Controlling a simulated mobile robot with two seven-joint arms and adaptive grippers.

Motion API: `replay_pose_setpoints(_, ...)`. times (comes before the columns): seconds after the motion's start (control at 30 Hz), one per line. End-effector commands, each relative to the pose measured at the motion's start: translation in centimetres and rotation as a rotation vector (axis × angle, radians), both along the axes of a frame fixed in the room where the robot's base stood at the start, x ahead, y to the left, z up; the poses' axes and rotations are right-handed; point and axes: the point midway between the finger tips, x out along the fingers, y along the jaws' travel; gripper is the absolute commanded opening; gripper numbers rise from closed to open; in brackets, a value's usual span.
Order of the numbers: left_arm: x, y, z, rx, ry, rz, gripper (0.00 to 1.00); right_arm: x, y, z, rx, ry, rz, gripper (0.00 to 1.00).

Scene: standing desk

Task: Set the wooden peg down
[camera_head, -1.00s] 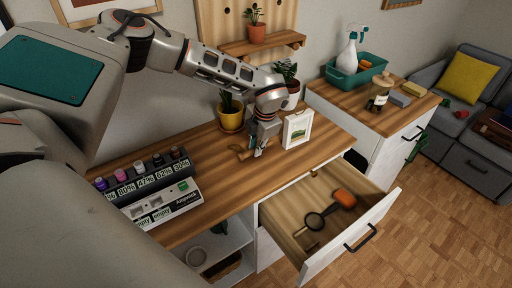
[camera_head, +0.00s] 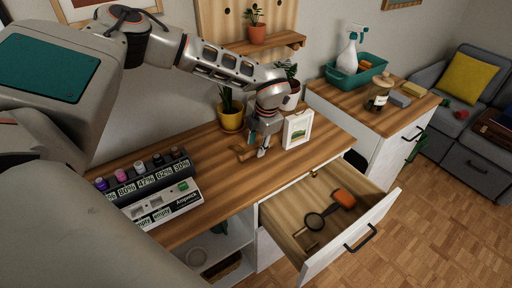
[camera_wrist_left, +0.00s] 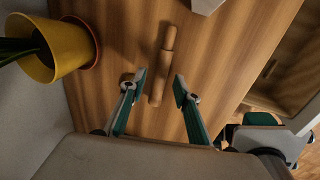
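The wooden peg (camera_wrist_left: 162,66) lies on the wooden desk (camera_head: 205,175), with its near end between the fingertips of my left gripper in the left wrist view. In the head view the peg (camera_head: 245,153) shows as a small brown piece just left of the gripper. My left gripper (camera_wrist_left: 158,86) is open, with a gap visible on both sides of the peg. In the head view the left gripper (camera_head: 264,150) points down close to the desk top, partly hiding the peg.
A white picture frame (camera_head: 297,130) stands just right of the gripper, and a yellow plant pot (camera_head: 231,118) behind it. A bottle rack (camera_head: 150,178) is at the left. The open drawer (camera_head: 290,207) at the front holds a magnifying glass (camera_head: 315,221) and an orange-ended item (camera_head: 344,197).

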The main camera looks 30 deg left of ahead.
Motion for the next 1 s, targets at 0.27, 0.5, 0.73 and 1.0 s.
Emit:
replay_pose_setpoints(0.27,-0.5,-1.4,5.8,-0.001,-0.004,-0.001,0.32,0.1,0.0,0.4,0.001,-0.003,0.000,0.40)
replay_pose_setpoints(0.5,-0.9,-2.2,9.0,0.000,-0.002,0.000,0.32,0.1,0.0,0.4,0.001,-0.003,0.000,0.40)
replay_pose_setpoints(0.73,-1.0,-2.4,9.9,0.000,0.001,0.000,0.32,0.0,0.0,0.3,0.000,-0.001,0.001,0.40)
replay_pose_setpoints(1.0,-1.0,-2.4,9.9,0.000,0.000,0.000,0.32,0.0,0.0,0.1,-0.001,0.002,0.000,0.40)
